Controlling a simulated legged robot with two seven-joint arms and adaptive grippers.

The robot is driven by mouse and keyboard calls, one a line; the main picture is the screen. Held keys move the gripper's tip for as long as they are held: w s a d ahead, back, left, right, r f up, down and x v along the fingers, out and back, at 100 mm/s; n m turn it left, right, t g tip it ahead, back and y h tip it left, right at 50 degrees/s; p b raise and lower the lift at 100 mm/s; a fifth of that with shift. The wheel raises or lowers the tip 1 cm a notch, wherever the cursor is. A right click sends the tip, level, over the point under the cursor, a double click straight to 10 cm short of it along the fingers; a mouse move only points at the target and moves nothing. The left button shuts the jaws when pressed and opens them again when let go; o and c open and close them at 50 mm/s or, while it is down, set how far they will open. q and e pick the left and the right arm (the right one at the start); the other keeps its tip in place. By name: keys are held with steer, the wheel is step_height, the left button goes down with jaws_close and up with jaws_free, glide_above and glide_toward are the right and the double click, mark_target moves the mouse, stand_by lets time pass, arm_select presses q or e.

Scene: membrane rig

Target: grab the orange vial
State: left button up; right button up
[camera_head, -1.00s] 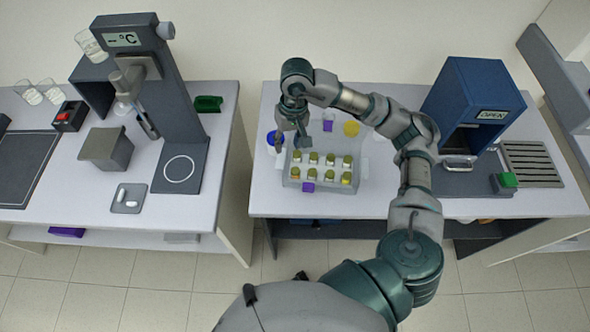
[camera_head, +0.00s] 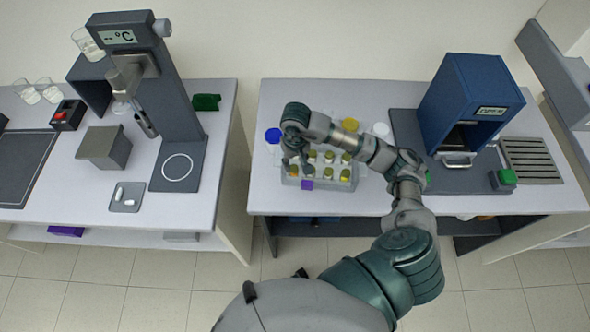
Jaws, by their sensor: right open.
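A pale rack (camera_head: 345,184) on the right bench holds several vials with yellow-olive caps in two rows. A vial with an orange tint (camera_head: 293,171) sits at the rack's front left corner, small and partly hidden. My right gripper (camera_head: 296,168) points down over the rack's left end, close above that vial. Its fingers are apart, and I cannot tell whether they touch the vial. My right arm hides part of the rack's back row. My left gripper is not in view.
A blue machine (camera_head: 470,100) stands to the right. A gap separates the left bench (camera_head: 222,150).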

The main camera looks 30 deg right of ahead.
mark_target(294, 168)
step_height(294, 168, down, 3)
steer(key=shift+a+r, duration=0.1)
steer(key=shift+r, duration=0.05)
steer(key=shift+a+f, duration=0.15)
steer(key=shift+f, duration=0.2)
steer(key=c, duration=0.8)
steer(key=shift+r, duration=0.1)
